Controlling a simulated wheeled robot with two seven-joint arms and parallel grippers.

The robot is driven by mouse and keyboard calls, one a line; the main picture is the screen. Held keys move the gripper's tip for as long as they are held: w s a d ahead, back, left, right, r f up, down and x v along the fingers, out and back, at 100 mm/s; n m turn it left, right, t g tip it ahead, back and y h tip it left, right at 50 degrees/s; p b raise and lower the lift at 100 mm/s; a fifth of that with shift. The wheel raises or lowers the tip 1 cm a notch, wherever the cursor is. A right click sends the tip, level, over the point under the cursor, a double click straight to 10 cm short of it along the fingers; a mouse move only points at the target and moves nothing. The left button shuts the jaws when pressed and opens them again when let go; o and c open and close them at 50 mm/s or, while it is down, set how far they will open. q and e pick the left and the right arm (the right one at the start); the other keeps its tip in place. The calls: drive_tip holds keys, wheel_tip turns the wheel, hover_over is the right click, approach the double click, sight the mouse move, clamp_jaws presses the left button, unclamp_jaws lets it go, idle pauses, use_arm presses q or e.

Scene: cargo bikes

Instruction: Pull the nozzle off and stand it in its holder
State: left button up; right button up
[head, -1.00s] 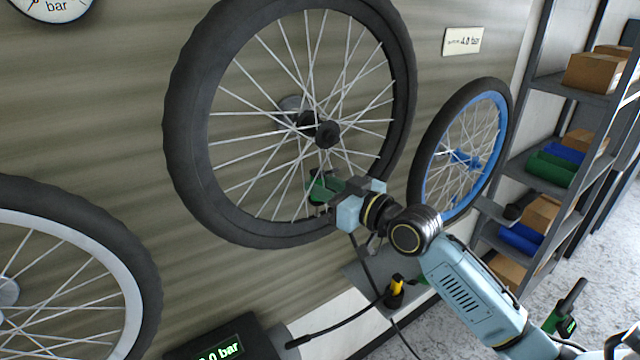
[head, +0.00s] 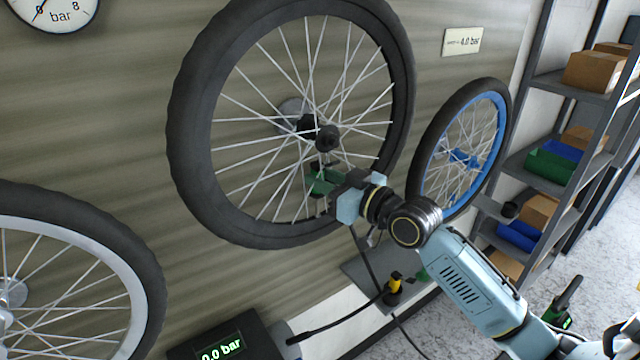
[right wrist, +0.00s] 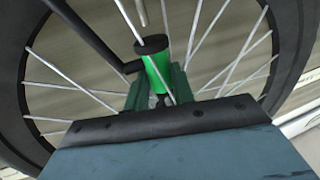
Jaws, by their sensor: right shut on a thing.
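The nozzle (right wrist: 156,68), green with a black cap, sits between the jaws of my right gripper (right wrist: 157,92) in the right wrist view. A dark tube meets it near its cap. In the head view my right gripper (head: 347,190) is shut at the lower spokes of the large black wheel (head: 192,120), and green shows just beyond its jaws. I cannot tell whether the nozzle is still on the valve. A grey ledge (head: 365,270) below carries a black and yellow piece (head: 394,286) with a hose; I cannot tell which part is the holder. My left gripper is out of view.
A blue-rimmed wheel (head: 499,125) hangs to the right, a pale-rimmed wheel (head: 150,275) at lower left. A display box (head: 250,335) stands at the bottom. Shelves (head: 570,97) with boxes are at right. A hose (head: 365,262) hangs below my gripper.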

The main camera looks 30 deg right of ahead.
drive_tip(key=shift+s, duration=0.1)
drive_tip(key=v, duration=1.2)
drive_tip(key=shift+f, duration=0.1)
idle(0.3)
